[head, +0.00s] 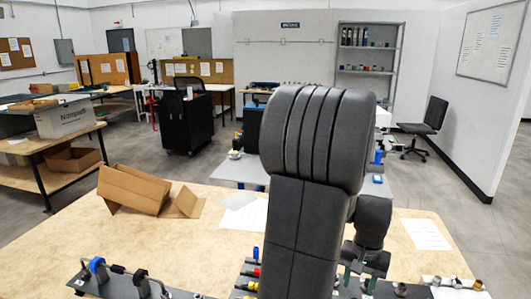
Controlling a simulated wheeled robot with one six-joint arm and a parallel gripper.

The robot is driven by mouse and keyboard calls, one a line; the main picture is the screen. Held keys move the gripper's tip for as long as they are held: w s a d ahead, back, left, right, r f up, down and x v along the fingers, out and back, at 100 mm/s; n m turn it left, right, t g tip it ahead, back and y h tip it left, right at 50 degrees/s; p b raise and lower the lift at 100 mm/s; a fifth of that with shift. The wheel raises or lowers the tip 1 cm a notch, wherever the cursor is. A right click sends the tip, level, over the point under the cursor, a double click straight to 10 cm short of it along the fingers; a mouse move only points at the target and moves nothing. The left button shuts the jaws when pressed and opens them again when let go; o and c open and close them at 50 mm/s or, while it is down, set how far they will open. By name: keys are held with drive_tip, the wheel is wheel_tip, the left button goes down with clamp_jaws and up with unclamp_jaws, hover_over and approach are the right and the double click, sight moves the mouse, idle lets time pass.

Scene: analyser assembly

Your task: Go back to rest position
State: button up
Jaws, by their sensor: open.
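My arm (308,180) rises large in the centre of the head view and hides part of the table behind it. My gripper (358,281) points down at the right of the arm, above the near part of the wooden table (225,258). Its two fingers are apart, with green near their tips, and I see nothing held between them. Small parts show close below and beside it; the picture does not show clearly whether it touches any.
An open cardboard box (133,190) lies at the table's back left. White sheets (425,234) lie flat. A dark plate with a blue ring clamp (97,266) is at the near left, and coloured-handled parts (251,272) are left of my arm. Small fittings (451,283) are at right.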

wheel_tip(320, 180, up, 8)
wheel_tip(320, 180, down, 14)
drive_tip(key=shift+r, duration=0.2)
wheel_tip(320, 180, up, 8)
drive_tip(key=p, duration=0.6)
drive_tip(key=shift+f, duration=0.1)
drive_tip(key=shift+w, duration=0.1)
drive_tip(key=d, duration=0.1)
drive_tip(key=d+b, duration=0.1)
drive_tip(key=shift+w+d+f, duration=0.1)
drive_tip(key=shift+d+f, duration=0.2)
drive_tip(key=shift+d, duration=0.1)
